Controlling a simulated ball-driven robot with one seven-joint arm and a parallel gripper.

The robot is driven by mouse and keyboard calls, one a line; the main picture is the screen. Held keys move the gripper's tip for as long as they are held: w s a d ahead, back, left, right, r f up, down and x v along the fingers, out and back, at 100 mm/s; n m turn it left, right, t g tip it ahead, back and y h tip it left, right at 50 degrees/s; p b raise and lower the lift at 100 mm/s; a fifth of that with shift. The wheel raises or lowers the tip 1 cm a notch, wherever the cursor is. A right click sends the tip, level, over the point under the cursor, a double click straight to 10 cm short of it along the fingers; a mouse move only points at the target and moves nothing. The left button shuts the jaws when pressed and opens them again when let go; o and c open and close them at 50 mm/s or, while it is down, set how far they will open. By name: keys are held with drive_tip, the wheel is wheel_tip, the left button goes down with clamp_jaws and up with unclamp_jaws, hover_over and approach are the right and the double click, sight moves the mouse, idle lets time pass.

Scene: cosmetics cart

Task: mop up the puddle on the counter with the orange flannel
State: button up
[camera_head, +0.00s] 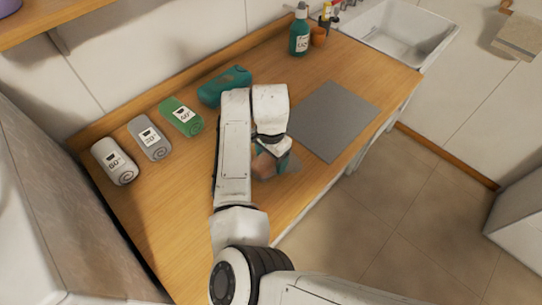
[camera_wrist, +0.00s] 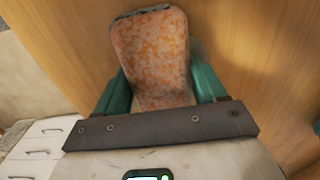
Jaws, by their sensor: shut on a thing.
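The orange flannel (camera_wrist: 152,50) is a mottled orange, folded pad between the teal fingers of my gripper (camera_wrist: 162,88) in the wrist view. My gripper is shut on it. In the head view my gripper (camera_head: 272,158) is low over the wooden counter (camera_head: 205,150) near its front edge, and part of the flannel (camera_head: 263,166) shows below the wrist. A faint, glossy patch of puddle (camera_head: 291,166) shows just right of the flannel. My arm and gripper hide the rest of that spot. I cannot tell whether the flannel touches the counter.
A grey mat (camera_head: 333,120) lies to the right. A teal bottle (camera_head: 300,34) stands near the sink (camera_head: 405,30). The counter's front left is clear.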

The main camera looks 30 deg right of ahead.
drive_tip(key=shift+w+d+r, duration=0.1)
drive_tip(key=shift+w+d, duration=0.1)
drive_tip(key=shift+d, duration=0.45)
drive_tip(key=shift+w+d, duration=0.2)
drive_tip(key=shift+d, duration=0.45)
drive_tip(key=shift+w+d+p, duration=0.15)
drive_tip(key=shift+w+d, duration=0.1)
drive_tip(key=shift+d, duration=0.55)
drive_tip(key=shift+w+d+p, duration=0.15)
drive_tip(key=shift+w+d, duration=0.1)
drive_tip(key=shift+d, duration=0.5)
drive_tip(key=shift+s+a+p, duration=0.15)
drive_tip(key=shift+a+p, duration=0.25)
drive_tip(key=shift+a, duration=0.2)
drive_tip(key=shift+s+a+f+p, duration=0.1)
drive_tip(key=shift+s+a+p, duration=0.1)
drive_tip(key=shift+a, duration=0.25)
drive_tip(key=shift+s+a+f+p, duration=0.1)
drive_tip(key=shift+s+a+p, duration=0.1)
drive_tip(key=shift+a, duration=0.25)
drive_tip(key=shift+s+a+r, duration=0.1)
drive_tip(key=shift+s+a, duration=0.1)
drive_tip(key=shift+a, duration=0.5)
drive_tip(key=shift+s+a, duration=0.2)
drive_tip(key=shift+a, duration=0.5)
drive_tip(key=shift+r, duration=4.05)
drive_tip(key=shift+f, duration=0.15)
